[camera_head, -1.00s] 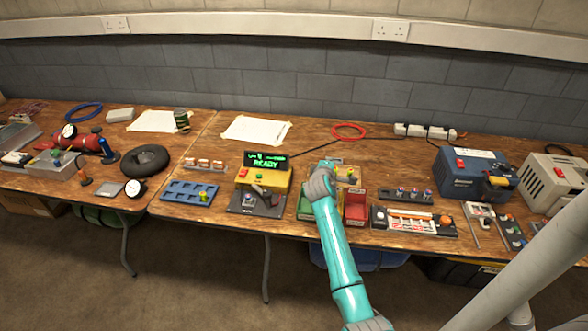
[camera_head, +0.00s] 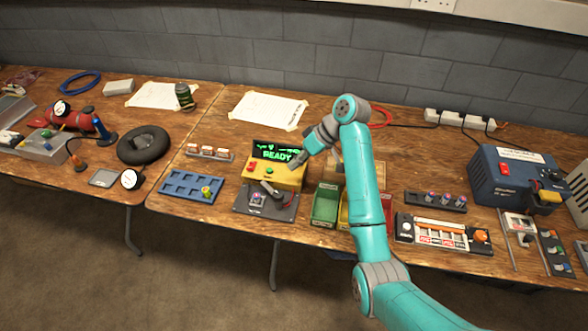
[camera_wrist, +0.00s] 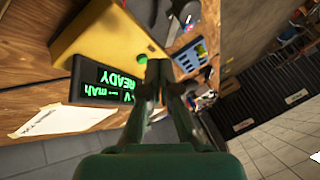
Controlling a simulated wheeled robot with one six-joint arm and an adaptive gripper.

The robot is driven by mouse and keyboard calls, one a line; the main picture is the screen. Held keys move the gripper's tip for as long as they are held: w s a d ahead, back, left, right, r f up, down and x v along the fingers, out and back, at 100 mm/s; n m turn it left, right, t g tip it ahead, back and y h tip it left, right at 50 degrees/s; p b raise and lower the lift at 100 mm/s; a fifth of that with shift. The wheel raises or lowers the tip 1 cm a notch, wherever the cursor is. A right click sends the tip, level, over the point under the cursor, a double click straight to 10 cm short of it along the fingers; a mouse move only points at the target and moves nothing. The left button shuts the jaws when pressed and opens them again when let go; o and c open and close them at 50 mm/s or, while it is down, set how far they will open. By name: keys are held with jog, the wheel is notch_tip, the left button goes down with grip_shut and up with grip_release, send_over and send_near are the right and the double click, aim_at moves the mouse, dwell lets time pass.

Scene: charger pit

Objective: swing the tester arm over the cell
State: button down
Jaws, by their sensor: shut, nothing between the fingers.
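The tester is a yellow box (camera_head: 285,178) with a red and a green button, and its green display (camera_head: 275,151) reads READY. The box (camera_wrist: 105,35) and display (camera_wrist: 108,86) also show in the wrist view, upside down. In front of the box is a dark plate (camera_head: 283,211) with a black tester arm (camera_head: 270,189) lying across it at a slant. A small purple-topped cell (camera_head: 256,199) sits at the plate's left, beside the arm's lower end. My gripper (camera_head: 295,160) is shut and empty, beside the display's right end and above the box.
A blue slotted tray (camera_head: 190,187) lies left of the tester. Green (camera_head: 325,205) and red bins stand close on the right, partly behind my arm.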

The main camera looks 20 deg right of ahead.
aim_at(277, 180)
jog(key=x, duration=0.9)
jog(key=shift+w+a+f, duration=0.1)
jog(key=shift+f, duration=0.25)
